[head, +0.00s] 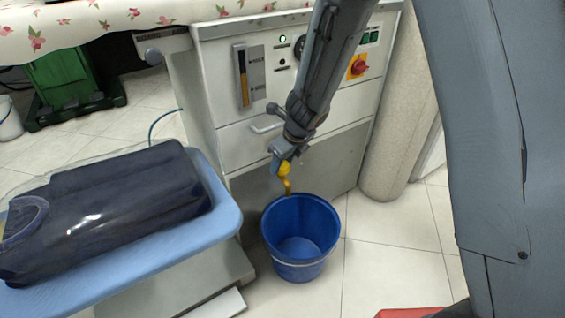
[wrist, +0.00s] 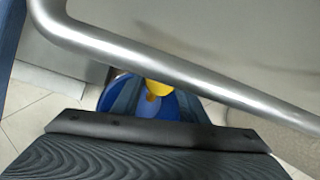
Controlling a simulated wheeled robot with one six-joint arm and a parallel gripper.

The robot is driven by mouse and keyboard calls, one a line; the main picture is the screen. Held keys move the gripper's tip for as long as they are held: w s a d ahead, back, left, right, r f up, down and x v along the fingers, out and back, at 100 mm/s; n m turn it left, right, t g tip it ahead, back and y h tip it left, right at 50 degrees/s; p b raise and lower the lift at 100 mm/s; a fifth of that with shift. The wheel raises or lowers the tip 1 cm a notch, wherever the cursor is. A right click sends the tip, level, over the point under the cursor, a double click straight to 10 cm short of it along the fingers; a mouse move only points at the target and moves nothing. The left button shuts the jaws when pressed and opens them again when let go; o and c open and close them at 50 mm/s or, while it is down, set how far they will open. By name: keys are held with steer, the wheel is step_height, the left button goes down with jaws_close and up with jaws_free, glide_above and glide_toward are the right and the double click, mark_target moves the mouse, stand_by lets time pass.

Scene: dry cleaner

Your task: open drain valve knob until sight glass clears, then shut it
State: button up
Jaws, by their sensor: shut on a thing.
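My gripper (head: 281,161) reaches down in front of the machine's lower panel and is shut on the yellow drain valve knob (head: 284,171). The wrist view shows the yellow knob (wrist: 158,88) between my dark fingers, partly hidden by a metal bar. The valve's lower end hangs over the blue bucket (head: 300,262), which stands upright on the floor. The bucket's inside looks blue, with no liquid that I can make out. The sight glass (head: 243,76) is a narrow upright window on the machine front. Amber shows in it, with a darker band; its exact level is hard to tell.
A silver bar handle (wrist: 180,70) crosses close in front of the wrist camera. A blue board (head: 225,215) with a dark folded garment (head: 110,205) juts out at left. A pale column (head: 395,140) stands right of the machine. Tiled floor (head: 390,250) is clear right of the bucket.

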steer(key=shift+m+p, duration=0.3)
steer(key=shift+p, duration=0.1)
steer(key=m+h+p, duration=0.1)
steer(key=m+p, duration=0.3)
steer(key=shift+s+a+r+t+h+p, duration=0.2)
steer(key=shift+t+h+p, duration=0.1)
steer(key=shift+t+h, duration=0.1)
steer(key=m+p, duration=0.1)
steer(key=p, duration=0.1)
steer(key=m+h+p, duration=0.1)
steer(key=m, duration=0.1)
steer(key=shift+w+a+f+p, duration=0.1)
steer(key=shift+w+f+p, duration=0.05)
steer(key=shift+p, duration=0.2)
steer(key=o, duration=1)
steer(key=shift+o, duration=0.2)
steer(key=shift+w+f+b, duration=0.1)
steer(key=shift+b, duration=0.3)
